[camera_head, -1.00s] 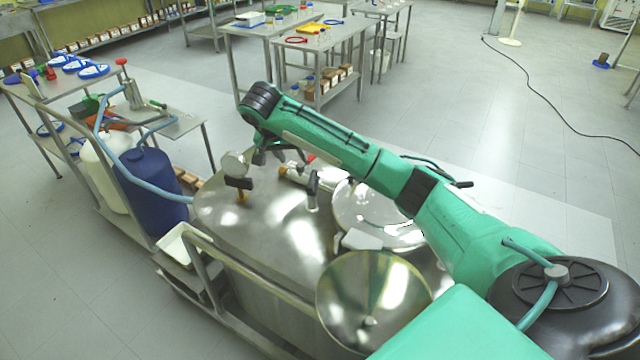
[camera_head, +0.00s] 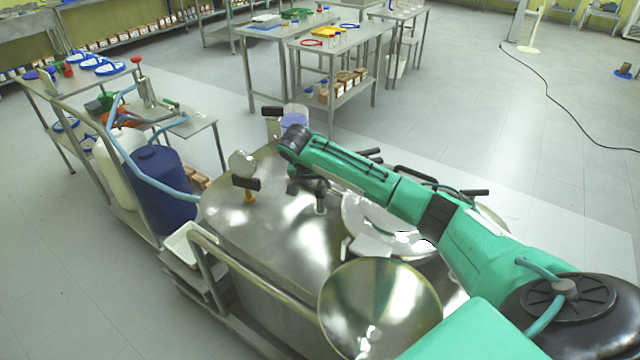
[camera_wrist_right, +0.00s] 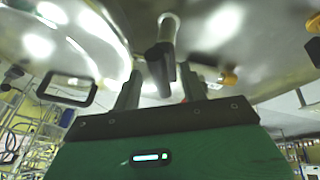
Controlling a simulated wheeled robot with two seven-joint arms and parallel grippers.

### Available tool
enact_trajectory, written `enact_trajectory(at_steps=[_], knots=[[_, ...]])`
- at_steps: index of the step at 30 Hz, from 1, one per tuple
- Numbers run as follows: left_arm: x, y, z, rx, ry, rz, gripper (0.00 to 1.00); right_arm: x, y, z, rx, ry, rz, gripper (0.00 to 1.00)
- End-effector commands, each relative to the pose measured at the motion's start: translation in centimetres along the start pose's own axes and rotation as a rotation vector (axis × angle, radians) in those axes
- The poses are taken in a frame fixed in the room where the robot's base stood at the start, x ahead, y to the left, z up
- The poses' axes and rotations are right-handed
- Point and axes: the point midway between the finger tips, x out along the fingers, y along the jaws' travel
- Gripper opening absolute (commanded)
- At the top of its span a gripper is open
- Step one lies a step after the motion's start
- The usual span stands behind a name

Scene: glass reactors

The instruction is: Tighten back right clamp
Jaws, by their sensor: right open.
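The steel reactor top (camera_head: 265,225) holds a round glass-like hatch lid (camera_head: 357,215) with black handles around it. My right gripper (camera_head: 308,192) is low over the reactor top, left of the lid, beside a short metal post (camera_head: 320,203). In the right wrist view my right gripper (camera_wrist_right: 160,88) is open. A black handle (camera_wrist_right: 160,62) on a metal stem (camera_wrist_right: 168,25) lies between its two fingers; I cannot tell whether they touch it. Which clamp is the back right one is not clear, as my arm covers part of the lid. My left gripper is out of view.
A gauge (camera_head: 242,163) with a black-handled valve (camera_head: 246,184) stands left of my gripper. A blue drum (camera_head: 160,190) stands at the left. Tables with labware are farther back, with open floor to the right.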

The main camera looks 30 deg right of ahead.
Motion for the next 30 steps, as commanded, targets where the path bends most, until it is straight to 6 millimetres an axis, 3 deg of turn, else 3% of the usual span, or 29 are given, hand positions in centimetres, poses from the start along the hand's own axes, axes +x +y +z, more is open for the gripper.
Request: enact_trajectory(at_steps=[6, 16, 23, 30], knots=[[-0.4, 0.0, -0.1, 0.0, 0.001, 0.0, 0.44, 2.1, 0.0, 0.0, 0.0, 0.0, 0.0, 0.43], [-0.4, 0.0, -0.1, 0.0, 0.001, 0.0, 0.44, 2.4, 0.0, 0.0, 0.0, 0.0, 0.0, 0.43], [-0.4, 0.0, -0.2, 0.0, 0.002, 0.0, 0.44, 2.4, 0.0, 0.0, 0.0, 0.0, 0.0, 0.0], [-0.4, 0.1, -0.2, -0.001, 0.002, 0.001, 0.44, 2.5, 0.0, -0.1, 0.003, 0.0, 0.003, 0.0]])
